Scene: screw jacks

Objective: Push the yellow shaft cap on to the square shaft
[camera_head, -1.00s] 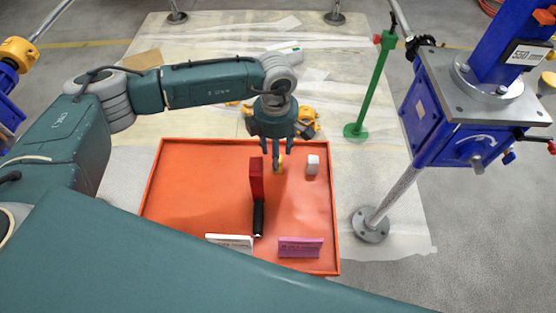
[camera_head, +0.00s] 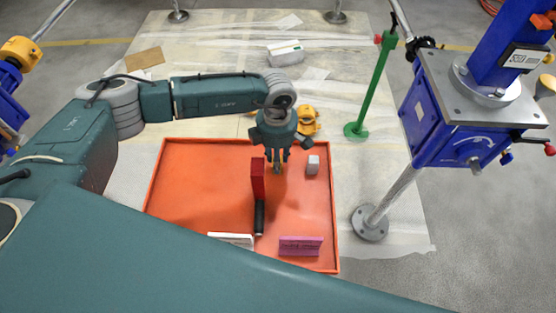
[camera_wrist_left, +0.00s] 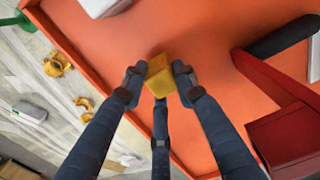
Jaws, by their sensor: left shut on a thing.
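The yellow shaft cap (camera_wrist_left: 160,74) is a small yellow block between the fingers of my left gripper (camera_wrist_left: 158,84) in the left wrist view. In the head view this gripper (camera_head: 277,165) points down over the orange tray, and its fingers mostly hide the cap. It is shut on the cap, low over the tray; I cannot tell whether the cap still touches the tray floor. The blue screw jack (camera_head: 430,110) stands at the right of the head view. A short grey stub (camera_head: 476,162) on its front face may be the square shaft. My right gripper is not in view.
The orange tray (camera_head: 195,190) holds a red block (camera_head: 257,178) with a black handle (camera_head: 259,217), a small white block (camera_head: 312,165), a white piece (camera_head: 231,239) and a purple piece (camera_head: 301,246). A green post (camera_head: 370,85) stands between tray and jack. Yellow parts (camera_head: 307,121) lie behind the tray.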

